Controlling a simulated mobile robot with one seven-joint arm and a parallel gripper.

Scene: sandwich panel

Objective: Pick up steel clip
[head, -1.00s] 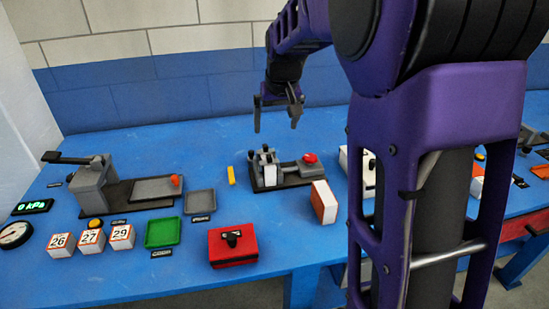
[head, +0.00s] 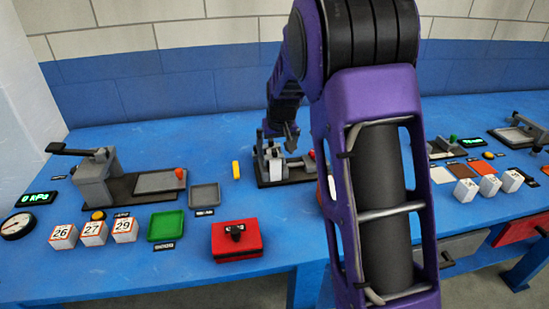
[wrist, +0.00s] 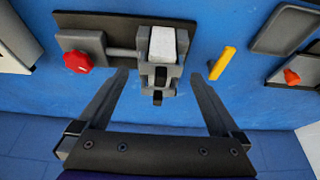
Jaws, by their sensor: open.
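No part is labelled as the steel clip. The likeliest is a grey notched metal piece (wrist: 160,78) at the near end of a clamp fixture with a pale block. In the head view the fixture (head: 299,172) stands at mid-table, partly hidden by my arm. My gripper (wrist: 159,75) is open and empty. In the wrist view its two fingers reach toward the fixture, one on each side of the grey piece, with gaps between. In the head view my gripper (head: 277,138) is just above the fixture. Whether the fingers are level with the piece is unclear.
A red knob (wrist: 78,62) sits on the fixture's other end. A yellow bar (wrist: 222,62) lies close beside one finger. A red box (head: 236,242), a green tray (head: 166,226) and a grey tray (head: 205,196) lie nearer the front. Blue table between them is clear.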

